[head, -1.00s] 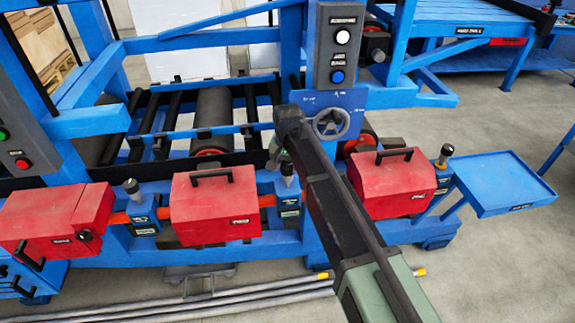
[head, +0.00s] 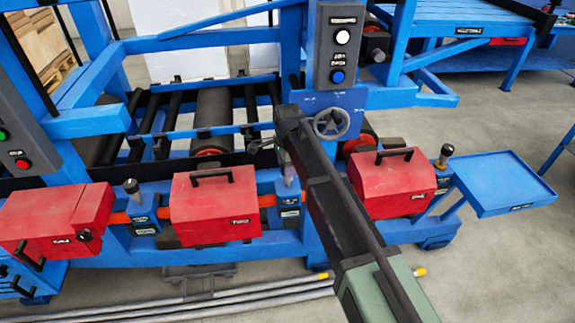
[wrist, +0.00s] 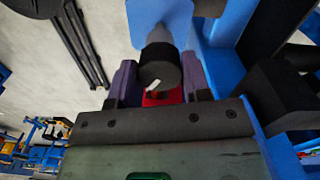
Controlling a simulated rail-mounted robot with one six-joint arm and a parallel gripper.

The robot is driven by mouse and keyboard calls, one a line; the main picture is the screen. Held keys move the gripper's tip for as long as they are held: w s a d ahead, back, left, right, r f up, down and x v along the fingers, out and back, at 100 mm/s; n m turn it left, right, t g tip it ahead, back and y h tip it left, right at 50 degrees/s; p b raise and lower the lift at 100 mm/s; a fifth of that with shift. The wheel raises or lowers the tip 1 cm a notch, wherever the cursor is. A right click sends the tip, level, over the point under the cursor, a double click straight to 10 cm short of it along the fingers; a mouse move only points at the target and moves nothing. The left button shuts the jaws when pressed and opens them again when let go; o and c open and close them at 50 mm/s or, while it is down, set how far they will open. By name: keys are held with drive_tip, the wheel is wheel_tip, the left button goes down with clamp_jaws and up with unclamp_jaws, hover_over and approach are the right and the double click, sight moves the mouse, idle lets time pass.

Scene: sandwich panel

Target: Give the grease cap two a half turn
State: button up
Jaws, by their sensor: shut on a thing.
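The grease cap (wrist: 160,70) is a black knob with a white mark on its face, on a grey stem in the wrist view. My gripper (wrist: 160,84) has a finger on each side of it and is shut on it. In the head view my gripper (head: 282,157) is at the middle cap position, over the blue bracket (head: 290,198) right of the middle red box. The cap is mostly hidden there by my gripper and arm. Which numbers the labels carry is too blurred to read.
Similar black caps stand at the left (head: 131,187) and right (head: 446,150). Red boxes with handles (head: 213,205) (head: 388,185) flank my arm. A handwheel (head: 331,123) is close behind it. A blue tray (head: 502,185) sticks out at the right.

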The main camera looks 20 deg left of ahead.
drive_tip(key=m, duration=0.5)
drive_tip(key=shift+m, duration=0.3)
drive_tip(key=m, duration=0.5)
drive_tip(key=shift+m, duration=0.4)
drive_tip(key=o, duration=0.9)
drive_tip(key=shift+r, duration=0.1)
wheel_tip(320, 180, up, 10)
drive_tip(key=p, duration=1)
drive_tip(key=shift+r+p, duration=0.25)
drive_tip(key=shift+p, duration=0.15)
